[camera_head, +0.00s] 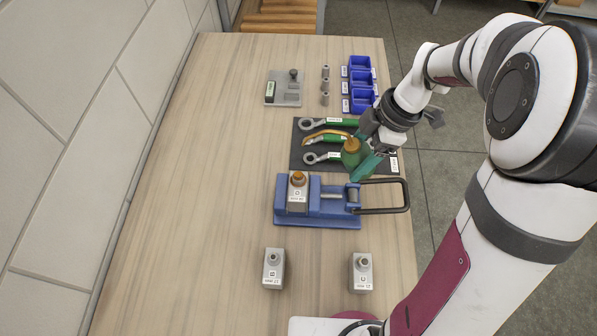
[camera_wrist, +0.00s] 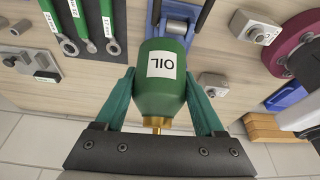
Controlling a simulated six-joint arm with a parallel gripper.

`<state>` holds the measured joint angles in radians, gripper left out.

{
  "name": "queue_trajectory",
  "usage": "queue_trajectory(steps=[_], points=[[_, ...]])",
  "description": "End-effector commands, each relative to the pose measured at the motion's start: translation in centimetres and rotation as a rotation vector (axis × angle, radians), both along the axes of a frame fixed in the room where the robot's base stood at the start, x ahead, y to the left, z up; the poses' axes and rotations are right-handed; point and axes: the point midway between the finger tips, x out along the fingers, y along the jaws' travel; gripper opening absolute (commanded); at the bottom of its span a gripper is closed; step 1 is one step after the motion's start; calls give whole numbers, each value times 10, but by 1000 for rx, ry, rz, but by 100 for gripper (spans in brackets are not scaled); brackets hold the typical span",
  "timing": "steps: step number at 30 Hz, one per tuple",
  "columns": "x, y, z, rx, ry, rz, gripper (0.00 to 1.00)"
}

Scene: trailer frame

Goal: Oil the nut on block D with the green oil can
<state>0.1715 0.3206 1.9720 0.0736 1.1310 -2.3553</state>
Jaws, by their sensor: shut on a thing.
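My gripper (camera_head: 366,160) is shut on the green oil can (camera_head: 351,158), held above the tool mat near its right part. In the wrist view the can (camera_wrist: 162,97) sits between both green fingers (camera_wrist: 165,105), its white OIL label facing the camera and a brass part at its lower end. In the head view a thin orange-brown spout seems to reach left from it. A grey block (camera_head: 297,200) stands in the blue vise (camera_head: 318,217), with a rusty orange-brown nut (camera_head: 298,178) on top. Its label letter is hard to read; it may be D. The can is apart from this nut.
The dark mat (camera_head: 300,160) holds several green-handled ring spanners. Two other grey blocks, left (camera_head: 273,270) and right (camera_head: 361,272), stand in front. The vise's black handle (camera_head: 405,195) sticks out right. Blue bins (camera_head: 360,82) stand behind. The table's left side is clear.

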Motion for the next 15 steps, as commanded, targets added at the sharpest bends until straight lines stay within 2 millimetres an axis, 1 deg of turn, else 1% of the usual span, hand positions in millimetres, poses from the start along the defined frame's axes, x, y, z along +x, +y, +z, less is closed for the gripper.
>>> queue_trajectory(steps=[3,9,11,15], points=[[0,0,3,30,0,1,6],[0,0,4,36,1,2,6],[1,-1,8,81,6,-3,6],[1,-1,25,247,18,-7,6]])
